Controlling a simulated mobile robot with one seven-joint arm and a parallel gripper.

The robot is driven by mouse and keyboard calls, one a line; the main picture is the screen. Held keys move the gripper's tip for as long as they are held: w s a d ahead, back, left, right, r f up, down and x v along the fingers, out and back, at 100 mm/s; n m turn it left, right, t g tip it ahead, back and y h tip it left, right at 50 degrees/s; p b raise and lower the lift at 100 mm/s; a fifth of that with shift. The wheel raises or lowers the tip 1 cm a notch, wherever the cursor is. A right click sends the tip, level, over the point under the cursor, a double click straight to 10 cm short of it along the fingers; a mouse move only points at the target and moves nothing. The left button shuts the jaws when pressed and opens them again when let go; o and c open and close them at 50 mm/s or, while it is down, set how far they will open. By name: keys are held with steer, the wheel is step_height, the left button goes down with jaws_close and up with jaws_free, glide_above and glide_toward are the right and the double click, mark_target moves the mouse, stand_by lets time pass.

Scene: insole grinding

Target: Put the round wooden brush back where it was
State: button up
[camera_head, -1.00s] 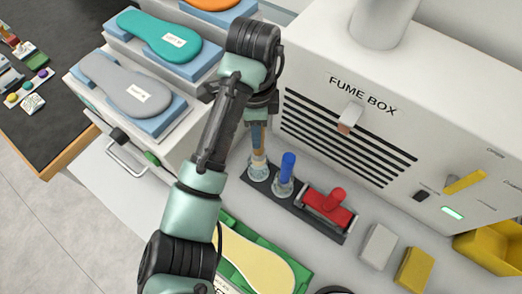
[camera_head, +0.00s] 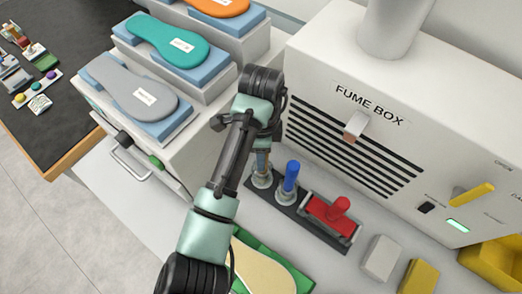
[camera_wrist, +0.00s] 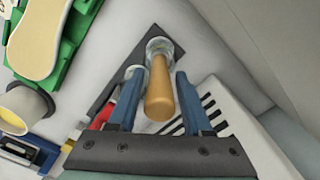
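The round wooden brush (camera_wrist: 160,88) stands in a clear cup (camera_wrist: 163,45) at the end of the dark rack, its tan handle towards the wrist camera. In the head view the brush (camera_head: 262,162) is mostly hidden by my gripper. My gripper (camera_wrist: 158,88) is open, its two blue fingers on either side of the handle with a small gap on each side. In the head view my gripper (camera_head: 262,148) is just above the cup, pointing down.
The dark rack (camera_head: 318,241) also holds a blue-handled tool (camera_head: 291,175) and a red-handled roller (camera_head: 333,213). The fume box (camera_head: 360,120) rises close behind. Insoles on stepped blocks (camera_head: 150,105) stand left. A green tray (camera_head: 245,236) with a cream insole lies in front.

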steer(key=shift+o, duration=0.8)
step_height(320, 180, up, 12)
steer(key=p, duration=0.3)
steer(key=shift+r, duration=0.2)
steer(key=shift+f, duration=0.1)
